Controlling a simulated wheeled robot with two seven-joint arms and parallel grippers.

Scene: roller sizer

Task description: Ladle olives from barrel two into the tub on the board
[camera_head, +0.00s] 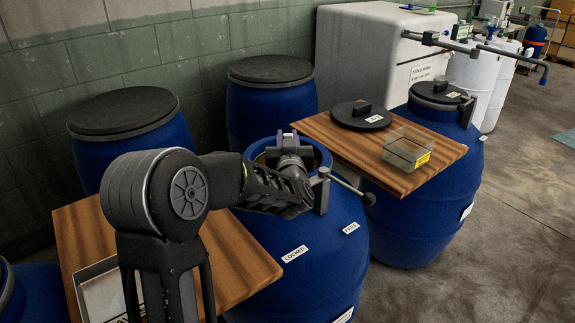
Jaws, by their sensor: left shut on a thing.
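An open blue barrel (330,245) stands in the middle, with LOCKED and FREE labels and a lever (346,184) at its rim. No number on it is readable. My left gripper (288,148) is at the barrel's mouth, pointing away from me. It is shut on what seems to be the ladle, mostly hidden by the gripper. The olives are hidden too. The clear tub (407,147) with a yellow label sits on the wooden board (323,128) to the right and looks empty. My right gripper is not in view.
A dark lid (361,115) lies on the board left of the tub. Lidded blue barrels (270,110) stand behind and at right. A second wooden board (85,235) with a pale tray (98,290) is at lower left. The floor (510,220) at right is clear.

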